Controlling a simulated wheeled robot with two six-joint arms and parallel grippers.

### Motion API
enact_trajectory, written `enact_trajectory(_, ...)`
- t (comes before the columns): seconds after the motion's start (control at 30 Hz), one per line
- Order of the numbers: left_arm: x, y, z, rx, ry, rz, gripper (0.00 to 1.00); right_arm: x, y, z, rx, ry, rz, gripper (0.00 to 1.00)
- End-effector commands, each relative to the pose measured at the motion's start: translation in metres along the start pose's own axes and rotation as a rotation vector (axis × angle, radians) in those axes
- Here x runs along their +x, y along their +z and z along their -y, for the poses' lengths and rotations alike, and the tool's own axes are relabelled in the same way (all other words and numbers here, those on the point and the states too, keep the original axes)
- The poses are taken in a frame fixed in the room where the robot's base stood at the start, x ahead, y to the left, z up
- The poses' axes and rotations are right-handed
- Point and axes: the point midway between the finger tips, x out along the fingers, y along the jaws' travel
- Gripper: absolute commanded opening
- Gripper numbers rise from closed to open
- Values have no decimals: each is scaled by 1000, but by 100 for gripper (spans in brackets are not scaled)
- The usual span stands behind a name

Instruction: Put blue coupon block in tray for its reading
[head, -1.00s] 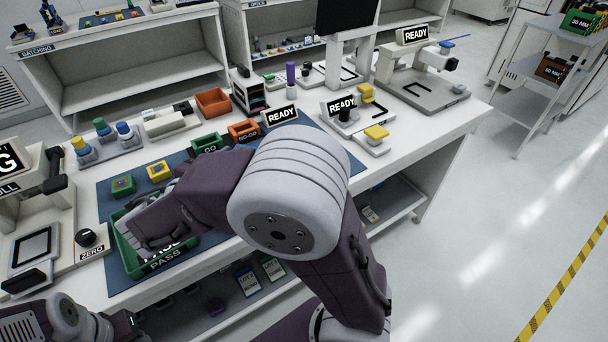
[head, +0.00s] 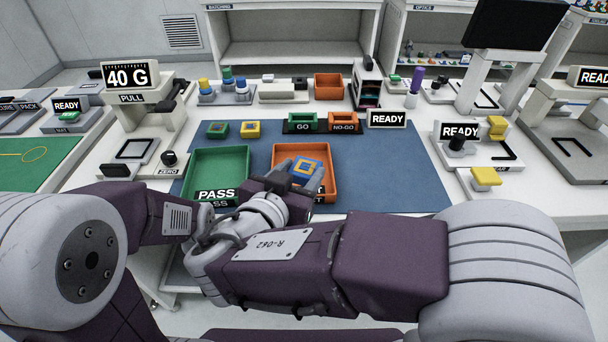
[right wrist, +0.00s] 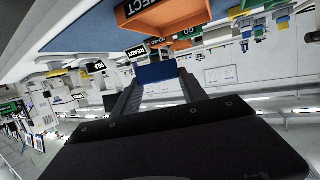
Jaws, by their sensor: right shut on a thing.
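The block also shows as a blue face between the fingers in the right wrist view (right wrist: 157,72). In the head view it overlaps the orange REJECT tray (head: 276,152); its height above the tray cannot be told. The green PASS tray (head: 190,165) is empty and stands left of it.
A green block (head: 217,130) and a yellow block (head: 250,128) lie on the blue mat (head: 400,180) behind the trays. GO and NO-GO bins (head: 303,122) stand at the mat's back. The mat's right side is clear.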

Motion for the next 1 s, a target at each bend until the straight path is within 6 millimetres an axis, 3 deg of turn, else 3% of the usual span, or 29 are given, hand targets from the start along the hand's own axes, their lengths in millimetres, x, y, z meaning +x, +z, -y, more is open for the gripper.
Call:
enact_trajectory(0.2,3,0,0,0,0,0,36,62,19,21,-4,11,0,0)
enact_trajectory(0.4,3,0,0,0,0,0,36,107,31,40,-2,7,0,0)
enact_trajectory(0.63,3,0,0,0,0,0,36,117,36,44,-1,2,0,0)
enact_trajectory(0.8,7,1,0,0,0,0,36,126,65,44,-6,4,1,0)
enact_trajectory(1.0,7,1,0,0,0,0,36,128,72,44,0,2,-1,0)
